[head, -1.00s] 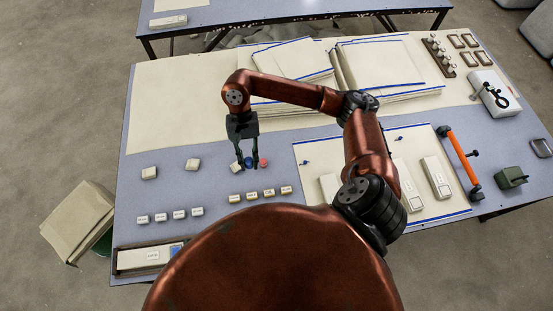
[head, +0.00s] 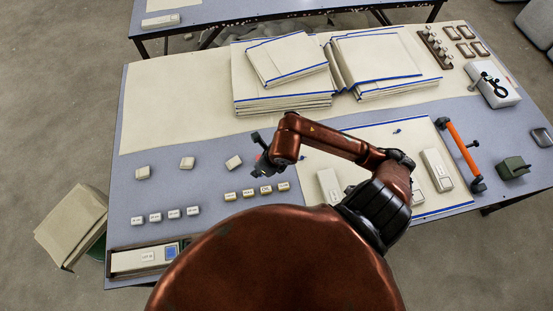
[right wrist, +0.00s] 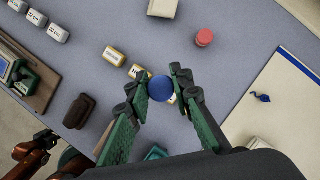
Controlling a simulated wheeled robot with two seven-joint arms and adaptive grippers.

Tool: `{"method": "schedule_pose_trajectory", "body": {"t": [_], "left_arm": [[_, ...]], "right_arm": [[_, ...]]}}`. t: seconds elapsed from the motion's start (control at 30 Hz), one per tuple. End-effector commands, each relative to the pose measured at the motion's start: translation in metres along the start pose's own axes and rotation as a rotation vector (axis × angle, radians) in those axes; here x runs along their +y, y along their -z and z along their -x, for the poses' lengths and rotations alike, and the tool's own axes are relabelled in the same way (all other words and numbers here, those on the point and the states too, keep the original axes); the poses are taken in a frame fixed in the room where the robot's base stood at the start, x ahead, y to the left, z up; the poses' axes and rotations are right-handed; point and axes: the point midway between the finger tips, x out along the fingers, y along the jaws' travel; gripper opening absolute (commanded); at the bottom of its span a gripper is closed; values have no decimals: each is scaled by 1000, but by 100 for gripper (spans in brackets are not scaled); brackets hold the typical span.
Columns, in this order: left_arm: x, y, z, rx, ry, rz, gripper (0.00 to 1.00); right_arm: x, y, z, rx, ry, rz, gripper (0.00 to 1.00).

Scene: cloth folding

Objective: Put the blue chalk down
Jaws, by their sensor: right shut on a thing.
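In the right wrist view the blue chalk (right wrist: 160,88) is a small round disc. It sits between the fingertips of my right gripper (right wrist: 160,87), which is shut on it. A pale, yellow-edged block shows partly behind the chalk; the chalk's height over the table is hard to judge. In the head view my right gripper (head: 263,140) is seen foreshortened past the wrist, over the grey-blue table (head: 200,240), and the chalk is hidden there. A red chalk (right wrist: 204,37) lies apart on the table. My left gripper is not in view.
Several yellow-edged labelled blocks (head: 248,194) stand in a row near the gripper. White labelled blocks (head: 173,214) lie left. A cream board (head: 340,150) with blue edges lies right, beside an orange-handled tool (head: 463,155). Cloth stacks (head: 285,90) fill the back.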

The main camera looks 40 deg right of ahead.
Motion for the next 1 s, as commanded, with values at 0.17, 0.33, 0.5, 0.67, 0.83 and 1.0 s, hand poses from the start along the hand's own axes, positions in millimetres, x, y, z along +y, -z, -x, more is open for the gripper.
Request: {"method": "schedule_pose_trajectory", "body": {"t": [0.17,0.33,0.5,0.67,0.83,1.0], "left_arm": [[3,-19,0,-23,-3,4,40],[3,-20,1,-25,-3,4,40],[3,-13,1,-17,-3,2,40],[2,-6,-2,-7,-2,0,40],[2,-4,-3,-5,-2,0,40],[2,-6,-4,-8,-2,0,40]], "right_arm": [[-15,3,-5,3,25,-58,0],[-52,8,-21,5,25,-61,0],[-92,12,-39,5,23,-60,0],[-116,21,-66,4,20,-58,0],[-131,26,-83,1,21,-54,0],[-137,28,-90,1,20,-53,0]]}}
